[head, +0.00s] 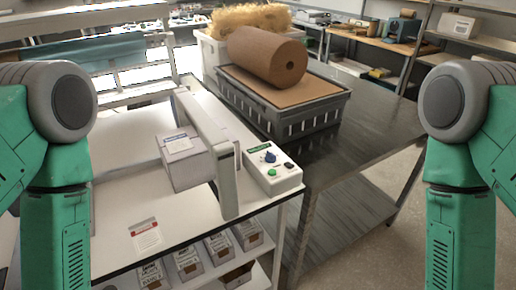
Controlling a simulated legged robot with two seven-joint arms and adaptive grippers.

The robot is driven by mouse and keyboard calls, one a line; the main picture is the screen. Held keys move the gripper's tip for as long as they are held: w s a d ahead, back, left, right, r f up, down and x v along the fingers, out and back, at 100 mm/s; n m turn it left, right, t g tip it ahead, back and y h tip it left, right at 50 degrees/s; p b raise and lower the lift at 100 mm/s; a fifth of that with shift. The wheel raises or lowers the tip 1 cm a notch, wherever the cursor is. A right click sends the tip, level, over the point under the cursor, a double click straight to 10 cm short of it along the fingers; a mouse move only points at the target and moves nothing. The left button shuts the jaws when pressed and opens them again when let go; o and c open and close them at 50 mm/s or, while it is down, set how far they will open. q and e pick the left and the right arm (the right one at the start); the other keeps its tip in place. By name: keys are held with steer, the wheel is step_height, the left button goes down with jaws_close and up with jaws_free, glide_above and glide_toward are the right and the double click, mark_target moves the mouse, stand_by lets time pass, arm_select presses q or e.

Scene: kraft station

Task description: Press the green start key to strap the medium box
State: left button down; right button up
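The green start key (272,172) is a round green button on the light control box (286,182) at the right end of the white bench. A dark blue knob and a dark red or black switch sit on the same panel. The medium box (183,160), white with a label on top, stands on the bench against the left side of the strapping machine's upright arch (228,185). Its right edge is partly hidden by the arch. Both my green arms hang at the left and right picture edges. Neither gripper shows in the head view.
A grey crate (300,127) with a brown paper roll (267,56) stands on the dark steel table (372,125) behind the control box. A printed card (146,235) lies on the bench front. Several boxes fill the shelf below. The bench's left part is clear.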

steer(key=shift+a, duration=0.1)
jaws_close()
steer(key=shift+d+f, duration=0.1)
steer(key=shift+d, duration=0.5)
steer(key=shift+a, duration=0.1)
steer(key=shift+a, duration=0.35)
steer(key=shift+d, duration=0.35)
